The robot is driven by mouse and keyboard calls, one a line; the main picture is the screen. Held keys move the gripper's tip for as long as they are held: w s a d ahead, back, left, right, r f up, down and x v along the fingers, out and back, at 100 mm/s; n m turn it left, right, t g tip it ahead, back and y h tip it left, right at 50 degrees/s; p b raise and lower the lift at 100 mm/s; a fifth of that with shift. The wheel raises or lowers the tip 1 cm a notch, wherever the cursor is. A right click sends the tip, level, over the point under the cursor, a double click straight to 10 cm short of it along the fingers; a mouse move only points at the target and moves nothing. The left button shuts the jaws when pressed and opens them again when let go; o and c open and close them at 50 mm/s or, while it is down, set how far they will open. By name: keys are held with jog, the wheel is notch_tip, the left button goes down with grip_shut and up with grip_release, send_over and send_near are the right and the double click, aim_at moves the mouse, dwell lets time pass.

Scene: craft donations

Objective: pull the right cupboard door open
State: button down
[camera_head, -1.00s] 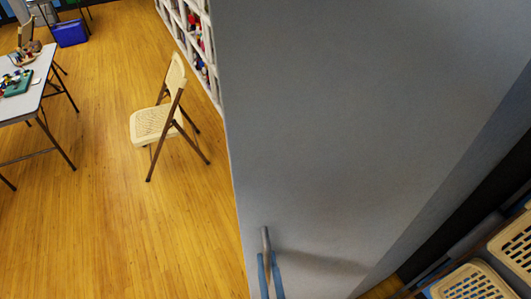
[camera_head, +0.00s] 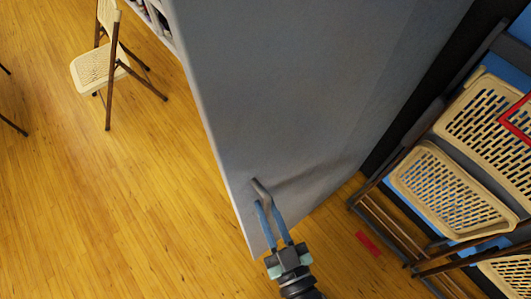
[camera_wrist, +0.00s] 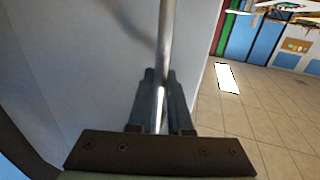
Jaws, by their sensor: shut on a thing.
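A large grey cupboard door (camera_head: 290,90) fills the middle of the head view. Its bar handle (camera_head: 262,190) is near its lower left edge. The two blue fingers of my gripper (camera_head: 266,206) are shut on the handle. In the wrist view the metal handle (camera_wrist: 166,50) runs down between the fingers of my gripper (camera_wrist: 162,95), with the pale door panel (camera_wrist: 70,60) to the left. The cupboard's inside does not show in either view, and I cannot tell how far the door stands open.
Beige folding chairs (camera_head: 450,190) stand close on the right, with a red object (camera_head: 368,243) on the floor beside them. A folding chair (camera_head: 95,66) stands at upper left near white shelves (camera_head: 158,18).

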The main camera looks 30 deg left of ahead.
jog(key=shift+w+d, duration=0.1)
jog(key=c, duration=0.8)
grip_release()
jog(key=shift+c, duration=0.2)
jog(key=b+v, duration=0.3)
jog(key=v, duration=1)
